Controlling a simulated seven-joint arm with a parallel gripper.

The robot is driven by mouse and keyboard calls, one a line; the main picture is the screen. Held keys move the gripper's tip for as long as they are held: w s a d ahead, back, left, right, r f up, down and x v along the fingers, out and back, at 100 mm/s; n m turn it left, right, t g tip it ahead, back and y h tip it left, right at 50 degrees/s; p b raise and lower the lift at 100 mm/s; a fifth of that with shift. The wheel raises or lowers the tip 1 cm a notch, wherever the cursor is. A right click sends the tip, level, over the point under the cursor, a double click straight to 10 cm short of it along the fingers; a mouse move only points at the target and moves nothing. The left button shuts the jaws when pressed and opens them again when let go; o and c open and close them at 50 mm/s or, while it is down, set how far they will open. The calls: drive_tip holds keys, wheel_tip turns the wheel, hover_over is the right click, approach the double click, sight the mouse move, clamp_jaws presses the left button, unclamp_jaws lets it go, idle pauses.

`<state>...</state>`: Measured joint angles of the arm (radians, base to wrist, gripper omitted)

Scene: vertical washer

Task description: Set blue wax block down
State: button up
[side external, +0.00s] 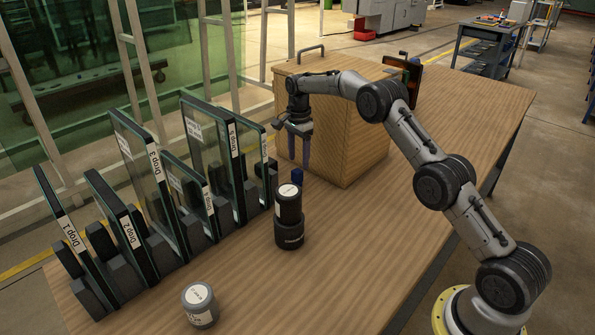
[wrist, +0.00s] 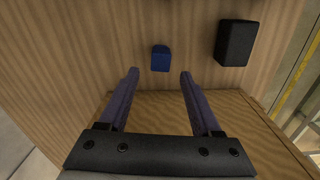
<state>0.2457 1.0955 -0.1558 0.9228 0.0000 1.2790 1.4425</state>
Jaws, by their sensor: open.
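The small blue wax block (side external: 297,176) stands on the wooden table, just behind a dark stack of jars in the side view. In the wrist view the blue block (wrist: 160,58) shows beyond my fingertips, between their lines, with clear table around it. My gripper (side external: 300,165) points down close above the block, in front of the wooden box. Its two purple fingers are apart in the wrist view (wrist: 159,75), with nothing between them. A small gap to the block seems to show, but its exact size is hard to tell.
Two stacked black jars (side external: 289,232) stand near the block, and a grey jar (side external: 199,304) is nearer the front. Labelled glass panels (side external: 133,160) in black holders line the left. The wooden box (side external: 345,140) is close behind my gripper. The right side of the table is clear.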

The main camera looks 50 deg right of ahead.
wheel_tip(320, 180, up, 6)
drive_tip(key=r, duration=0.1)
wheel_tip(320, 180, up, 10)
drive_tip(key=n+t, duration=0.1)
drive_tip(key=n, duration=0.3)
hover_over(299, 170)
drive_tip(key=s+a, duration=0.5)
drive_tip(key=s, duration=0.1)
drive_tip(key=s+a+r+n+t, duration=0.1)
drive_tip(key=s+a+r+n, duration=0.1)
drive_tip(key=s+r+n, duration=0.3)
drive_tip(key=s+a+r+t, duration=0.1)
drive_tip(key=s+a+r, duration=0.15)
drive_tip(key=s, duration=0.35)
drive_tip(key=s+a+f+n+t, duration=0.1)
drive_tip(key=s+f+n, duration=0.1)
drive_tip(key=s, duration=0.6)
drive_tip(key=s+a+f+n, duration=0.2)
drive_tip(key=s+n, duration=0.2)
drive_tip(key=s, duration=0.5)
drive_tip(key=s+a+f+n+t, duration=0.1)
drive_tip(key=s+n, duration=0.3)
drive_tip(key=s, duration=0.4)
drive_tip(key=shift+s+a+f+t, duration=0.3)
drive_tip(key=shift+a+f, duration=0.15)
drive_tip(key=shift+a, duration=0.3)
drive_tip(key=shift+o, duration=0.5)
drive_tip(key=shift+s+f, duration=0.35)
drive_tip(key=shift+f, duration=0.05)
drive_tip(key=shift+w, duration=0.1)
